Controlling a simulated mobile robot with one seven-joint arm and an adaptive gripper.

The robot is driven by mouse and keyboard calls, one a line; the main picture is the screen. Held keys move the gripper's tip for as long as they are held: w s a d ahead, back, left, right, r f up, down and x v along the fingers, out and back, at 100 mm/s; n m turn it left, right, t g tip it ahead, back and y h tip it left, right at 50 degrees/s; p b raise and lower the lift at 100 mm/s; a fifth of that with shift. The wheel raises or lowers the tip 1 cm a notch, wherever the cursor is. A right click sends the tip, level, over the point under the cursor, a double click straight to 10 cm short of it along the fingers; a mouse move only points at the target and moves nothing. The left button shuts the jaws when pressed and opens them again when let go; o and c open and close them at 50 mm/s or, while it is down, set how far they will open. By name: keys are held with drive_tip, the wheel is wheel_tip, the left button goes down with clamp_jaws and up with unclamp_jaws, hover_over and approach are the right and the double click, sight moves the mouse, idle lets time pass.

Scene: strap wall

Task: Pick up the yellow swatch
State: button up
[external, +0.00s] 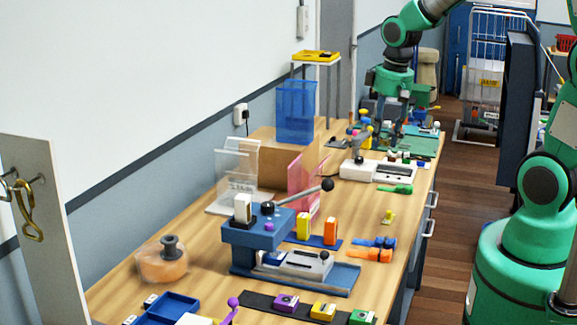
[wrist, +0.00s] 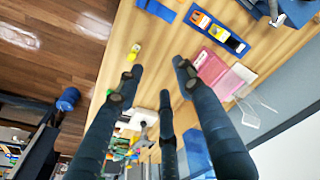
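Which yellow piece is the swatch I cannot tell for sure. A small yellow piece (external: 388,217) lies alone on the bench right of the blue press, and it also shows in the wrist view (wrist: 134,50). A yellow block (external: 303,226) stands beside an orange block (external: 330,231) on a blue base. A flat yellow block (external: 323,311) sits on a dark strip between a purple one (external: 286,303) and a green one (external: 362,318).
Blue and orange clips (external: 373,248) lie near the right edge. Pink (external: 303,186) and clear panels stand behind. Bare wood surrounds the lone yellow piece.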

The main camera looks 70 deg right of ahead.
drive_tip(key=s+d+f+m+g, duration=0.1)
drive_tip(key=d+f, duration=0.9)
drive_tip(key=f, duration=0.2)
drive_tip(key=shift+s+d+f+m+g+y, duration=0.3)
drive_tip(key=shift+s+f+m+y, duration=0.05)
drive_tip(key=shift+m+y, duration=0.05)
drive_tip(key=shift+f, duration=0.1)
drive_tip(key=b, duration=0.1)
hover_over(389, 211)
drive_tip(key=shift+f, duration=4.2)
drive_tip(key=shift+d+f+b, duration=0.1)
drive_tip(key=shift+f+b, duration=0.5)
drive_tip(key=shift+f, duration=2)
drive_tip(key=shift+c, duration=0.5)
clamp_jaws()
